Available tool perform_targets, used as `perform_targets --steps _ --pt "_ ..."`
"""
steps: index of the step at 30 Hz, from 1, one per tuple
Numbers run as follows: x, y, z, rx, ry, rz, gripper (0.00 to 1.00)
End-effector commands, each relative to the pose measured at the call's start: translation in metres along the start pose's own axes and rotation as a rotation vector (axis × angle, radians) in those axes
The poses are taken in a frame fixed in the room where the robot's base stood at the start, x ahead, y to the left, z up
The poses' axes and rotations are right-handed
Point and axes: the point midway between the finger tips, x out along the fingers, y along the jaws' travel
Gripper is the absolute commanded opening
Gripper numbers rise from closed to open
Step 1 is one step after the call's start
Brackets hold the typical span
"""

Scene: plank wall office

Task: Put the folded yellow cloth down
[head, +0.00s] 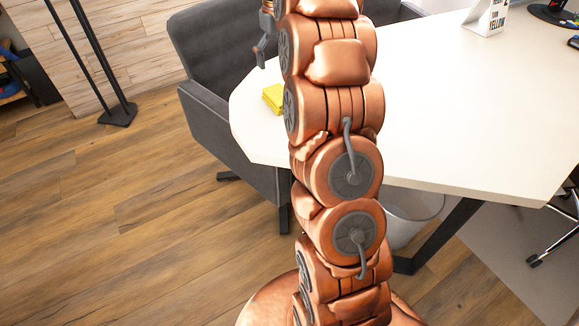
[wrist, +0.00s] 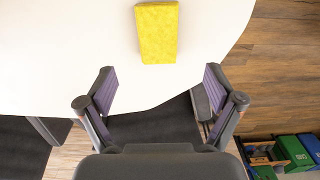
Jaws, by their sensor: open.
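The folded yellow cloth (wrist: 157,33) lies flat on the white table (wrist: 60,50), close to the table's rounded edge. In the head view the cloth (head: 273,97) shows at the left end of the table, partly hidden behind my arm. My gripper (wrist: 160,88) is open and empty in the wrist view, its two fingers wide apart. The cloth lies beyond the fingertips and is not between them. In the head view my gripper (head: 262,54) shows only in part at the top, beside my arm and above the table.
A dark grey armchair (head: 215,50) stands against the table's left end. A white sign (head: 487,17) stands at the back of the table. A bin (head: 412,212) is under the table. Green and blue boxes (wrist: 295,152) stand on the floor at right in the wrist view.

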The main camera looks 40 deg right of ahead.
Motion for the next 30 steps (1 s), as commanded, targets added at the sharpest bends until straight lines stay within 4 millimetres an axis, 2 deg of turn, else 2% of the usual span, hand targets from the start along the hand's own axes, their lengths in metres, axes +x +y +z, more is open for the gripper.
perform_targets --steps 5,11,15,21,30 --pt "-0.001 -0.02 0.013 -0.016 -0.014 -0.007 0.92" --pt "-0.003 -0.069 0.052 -0.047 -0.043 -0.019 0.92" --pt "0.001 -0.103 0.09 -0.067 -0.073 -0.024 0.92" --pt "0.011 -0.144 0.15 -0.088 -0.112 -0.025 0.92" --pt "0.039 -0.186 0.254 -0.103 -0.178 -0.016 0.92"
